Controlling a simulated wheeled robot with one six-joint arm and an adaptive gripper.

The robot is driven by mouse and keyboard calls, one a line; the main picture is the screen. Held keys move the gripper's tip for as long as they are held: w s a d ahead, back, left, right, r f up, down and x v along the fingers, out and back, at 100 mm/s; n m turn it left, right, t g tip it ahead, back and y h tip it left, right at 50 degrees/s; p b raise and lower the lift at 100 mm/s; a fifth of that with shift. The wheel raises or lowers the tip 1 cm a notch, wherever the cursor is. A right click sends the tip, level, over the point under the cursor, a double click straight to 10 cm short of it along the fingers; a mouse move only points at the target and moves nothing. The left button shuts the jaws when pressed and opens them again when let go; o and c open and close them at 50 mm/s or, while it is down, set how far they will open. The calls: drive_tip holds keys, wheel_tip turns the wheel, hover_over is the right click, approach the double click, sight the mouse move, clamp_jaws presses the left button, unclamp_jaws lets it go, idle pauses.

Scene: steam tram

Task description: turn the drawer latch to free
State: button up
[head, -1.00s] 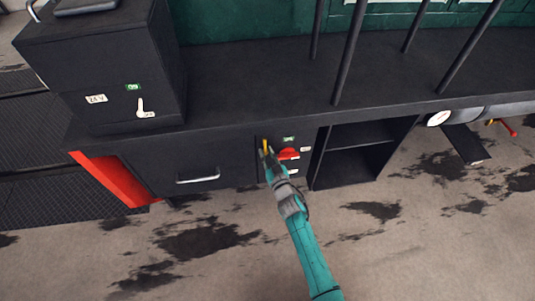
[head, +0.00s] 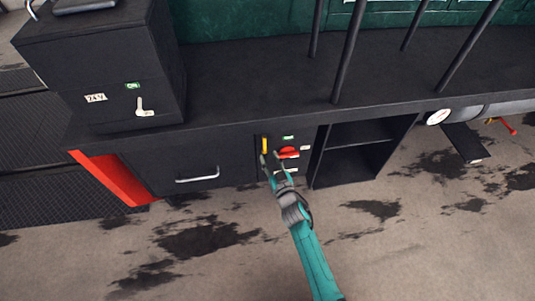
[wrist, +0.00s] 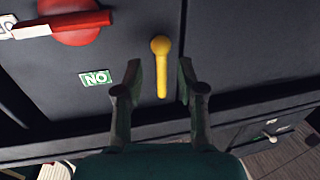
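The yellow latch lever (head: 265,145) stands upright on the dark panel right of the drawer (head: 160,165). In the wrist view the same lever (wrist: 161,68) shows a round knob at its upper end. My gripper (head: 270,157) is just below and in front of the lever. In the wrist view the fingers of my gripper (wrist: 159,75) are spread, one to each side of the lever, with a gap on both sides. Nothing is held. The drawer looks closed, its silver handle (head: 197,179) on the front.
A red rotary switch (head: 288,152) sits close to the right of the lever, with small labels around it. A green label (wrist: 96,77) lies beside the left finger. An open dark shelf (head: 360,150) is further right. The floor in front is clear.

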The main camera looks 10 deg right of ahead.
drive_tip(key=s+d, duration=0.1)
drive_tip(key=s, duration=0.7)
drive_tip(key=shift+s+d, duration=0.3)
drive_tip(key=shift+d, duration=0.05)
drive_tip(key=shift+s, duration=0.1)
drive_tip(key=s+d+r+m+g+h, duration=0.1)
drive_tip(key=s+d, duration=0.1)
drive_tip(key=s, duration=1)
drive_tip(key=s+d+r+h, duration=0.1)
drive_tip(key=s+d+r, duration=0.1)
drive_tip(key=s, duration=1.1)
drive_tip(key=s+d+r+m+g+h, duration=0.1)
drive_tip(key=s+d+r, duration=0.1)
drive_tip(key=s+r, duration=1.2)
drive_tip(key=s, duration=0.2)
drive_tip(key=shift+s+d+g, duration=0.2)
drive_tip(key=shift+s+g, duration=0.2)
drive_tip(key=shift+o, duration=0.2)
